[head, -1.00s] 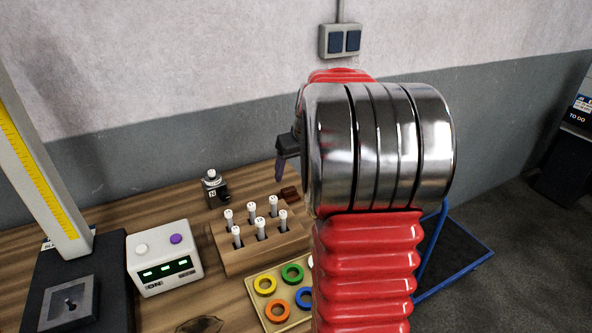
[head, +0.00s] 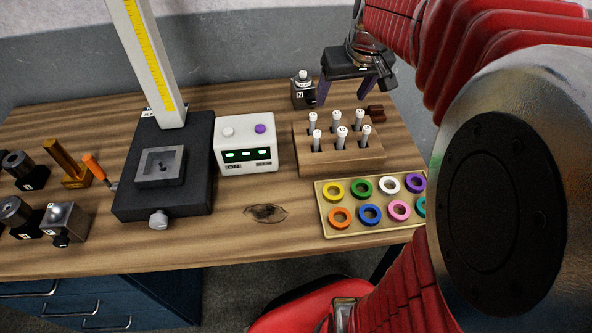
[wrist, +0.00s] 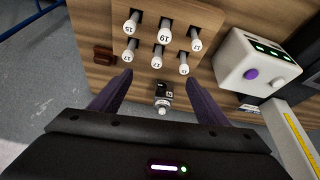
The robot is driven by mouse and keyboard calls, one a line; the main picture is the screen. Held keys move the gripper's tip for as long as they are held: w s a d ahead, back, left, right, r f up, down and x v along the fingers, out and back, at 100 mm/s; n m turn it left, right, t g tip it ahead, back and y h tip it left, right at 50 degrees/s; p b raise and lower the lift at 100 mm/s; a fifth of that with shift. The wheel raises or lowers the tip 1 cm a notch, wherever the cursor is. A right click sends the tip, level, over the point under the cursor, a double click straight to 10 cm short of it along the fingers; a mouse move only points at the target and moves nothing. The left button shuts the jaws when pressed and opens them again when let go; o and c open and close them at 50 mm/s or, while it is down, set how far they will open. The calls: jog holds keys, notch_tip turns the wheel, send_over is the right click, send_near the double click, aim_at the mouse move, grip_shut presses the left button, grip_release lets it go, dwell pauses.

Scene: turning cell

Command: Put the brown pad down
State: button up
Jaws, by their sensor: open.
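The brown pad (head: 376,113) is a small dark reddish-brown block. In the head view it lies at the back right corner of the wooden pin rack (head: 340,160), seemingly on the table. In the wrist view the pad (wrist: 104,55) shows left of the left fingertip. My gripper (head: 342,99) is open, its purple fingers spread and pointing down behind the rack. In the wrist view there is nothing held between the fingertips (wrist: 158,74). The pad is outside the jaws and apart from them.
The rack holds several white numbered pins. In front is a tray (head: 326,222) of coloured rings. A small device (head: 303,92) marked N stands left of my gripper. Further left are a white box (head: 245,150) with green displays and a height gauge (head: 150,60). Bare wood lies in front of the box.

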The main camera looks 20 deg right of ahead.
jog(key=s+a+f+n+y, duration=0.1)
jog(key=s+a+n, duration=0.1)
jog(key=s+a, duration=1.4)
jog(key=shift+s+a+f+t, duration=0.2)
jog(key=shift+a+f+t, duration=0.2)
jog(key=shift+a, duration=0.8)
jog(key=shift+o, duration=0.5)
jog(key=shift+r, duration=0.1)
